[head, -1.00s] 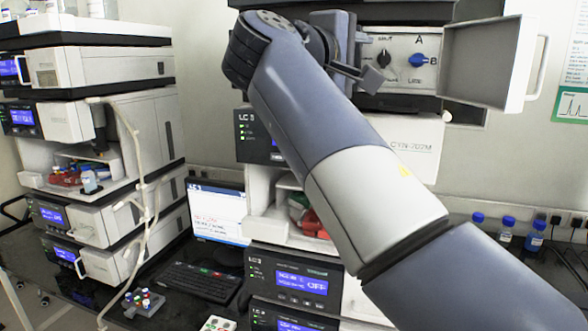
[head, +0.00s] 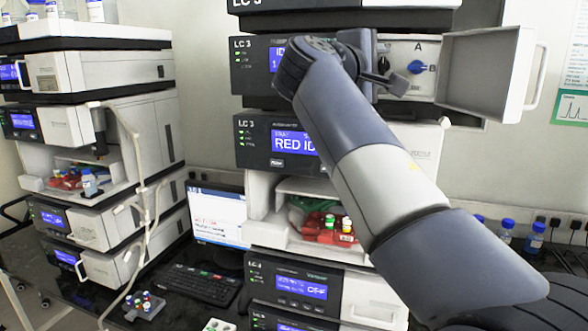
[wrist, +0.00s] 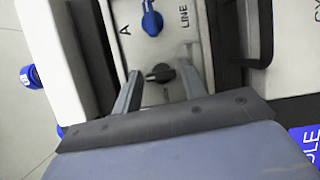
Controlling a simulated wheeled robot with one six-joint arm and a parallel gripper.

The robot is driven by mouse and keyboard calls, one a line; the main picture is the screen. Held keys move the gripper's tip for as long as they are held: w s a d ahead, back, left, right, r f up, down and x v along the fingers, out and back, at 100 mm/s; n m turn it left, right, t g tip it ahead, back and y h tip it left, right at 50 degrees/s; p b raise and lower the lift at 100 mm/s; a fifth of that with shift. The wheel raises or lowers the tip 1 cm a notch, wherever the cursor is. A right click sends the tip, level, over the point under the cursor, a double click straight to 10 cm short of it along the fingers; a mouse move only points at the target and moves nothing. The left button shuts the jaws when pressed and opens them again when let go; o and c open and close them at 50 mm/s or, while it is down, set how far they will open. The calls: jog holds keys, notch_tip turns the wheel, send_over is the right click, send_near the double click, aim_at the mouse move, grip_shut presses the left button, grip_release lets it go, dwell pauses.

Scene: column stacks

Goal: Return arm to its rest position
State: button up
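My gripper (wrist: 160,88) is open in the wrist view. Its two grey fingers are spread, and nothing is seen held between them. A black knob (wrist: 160,73) on the white valve panel (wrist: 178,18) shows in the gap between the fingers; I cannot tell the distance to it. A blue knob (wrist: 152,20) is farther up in that view. In the head view my gripper (head: 395,84) is in front of the panel's lower left. The blue knob (head: 417,67) is just to its right, and the black knob is partly hidden behind it.
An open white door (head: 487,68) sticks out right of the panel. The LC 3 stack (head: 262,135) stands behind my arm, with red-racked vials (head: 328,232) in its bay. Another stack (head: 150,130) stands left. Blue-capped bottles (head: 534,238) stand at right.

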jog(key=shift+s+a+f+n+t+h+b, duration=0.1)
jog(key=shift+f+n+t+h+b, duration=0.15)
jog(key=shift+n, duration=0.3)
jog(key=shift+s+f+n+t+h+b, duration=0.15)
jog(key=shift+n+b, duration=0.2)
jog(key=shift+n, duration=0.2)
jog(key=n+t+b, duration=0.1)
jog(key=n, duration=0.2)
jog(key=n+t+b, duration=0.1)
jog(key=n, duration=0.2)
jog(key=shift+w+d+n+t, duration=0.1)
jog(key=shift+d+n+t, duration=0.1)
jog(key=shift+n+t, duration=0.1)
jog(key=n+t+y, duration=0.1)
jog(key=n, duration=0.1)
jog(key=n+y+b, duration=0.1)
jog(key=n, duration=0.1)
jog(key=shift+n+t, duration=0.4)
jog(key=n+t+y, duration=0.1)
jog(key=n, duration=0.2)
jog(key=n+y, duration=0.1)
jog(key=n, duration=0.2)
jog(key=shift+d+r+t+y+p, duration=0.1)
jog(key=shift+d+t+y+p, duration=0.05)
jog(key=shift+t+y+p, duration=0.2)
jog(key=shift+b+v, duration=0.45)
jog(key=shift+v, duration=0.45)
jog(key=shift+m, duration=0.3)
